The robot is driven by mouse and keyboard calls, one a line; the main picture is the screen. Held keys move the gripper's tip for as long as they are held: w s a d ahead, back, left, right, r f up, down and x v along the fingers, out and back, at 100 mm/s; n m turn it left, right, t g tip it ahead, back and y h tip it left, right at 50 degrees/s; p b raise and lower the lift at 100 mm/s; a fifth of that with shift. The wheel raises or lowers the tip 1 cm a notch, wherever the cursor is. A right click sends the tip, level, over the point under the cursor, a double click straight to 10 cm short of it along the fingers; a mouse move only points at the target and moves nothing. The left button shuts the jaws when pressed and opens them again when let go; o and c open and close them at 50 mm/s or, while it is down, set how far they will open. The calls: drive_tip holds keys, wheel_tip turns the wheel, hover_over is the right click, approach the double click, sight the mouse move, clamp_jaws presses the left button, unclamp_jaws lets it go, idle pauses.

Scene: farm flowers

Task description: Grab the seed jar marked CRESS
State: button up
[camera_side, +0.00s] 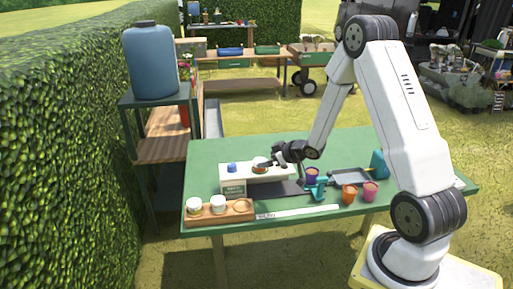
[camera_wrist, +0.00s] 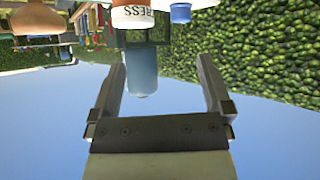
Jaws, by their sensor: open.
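The jar marked CRESS (camera_wrist: 132,17) shows at the top edge of the wrist view, white with dark letters and an orange-brown part, partly cut off. It appears just beyond the fingertips, toward the left finger. In the side view a jar (camera_side: 260,166) stands on the white stand (camera_side: 275,175), right at my gripper (camera_side: 273,162); its label is not readable there. My gripper's fingers are spread in the wrist view (camera_wrist: 160,62), with nothing held between them. I cannot tell from the side view whether a finger touches the jar.
A blue-capped jar (camera_side: 232,168) stands left on the same stand. The wooden tray (camera_side: 219,219) holds two white jars and one empty round hole. Purple (camera_side: 312,174), orange (camera_side: 349,193) and pink (camera_side: 370,191) pots stand right. The back of the green table (camera_side: 230,150) is clear.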

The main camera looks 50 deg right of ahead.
sight(259, 160)
drive_tip(key=shift+s+d+f+t+y, duration=0.25)
drive_tip(key=shift+d+f+t, duration=0.15)
drive_tip(key=shift+d, duration=0.25)
drive_tip(key=shift+s+d+f+t+y, duration=0.1)
drive_tip(key=shift+d+f+t+y, duration=0.2)
drive_tip(key=shift+d, duration=0.35)
drive_tip(key=shift+s+d+f+t+y, duration=0.2)
drive_tip(key=shift+d+f+t, duration=0.15)
drive_tip(key=shift+d+t, duration=0.25)
drive_tip(key=shift+x, duration=3.9)
drive_tip(key=shift+f, duration=0.15)
drive_tip(key=c, duration=1.2)
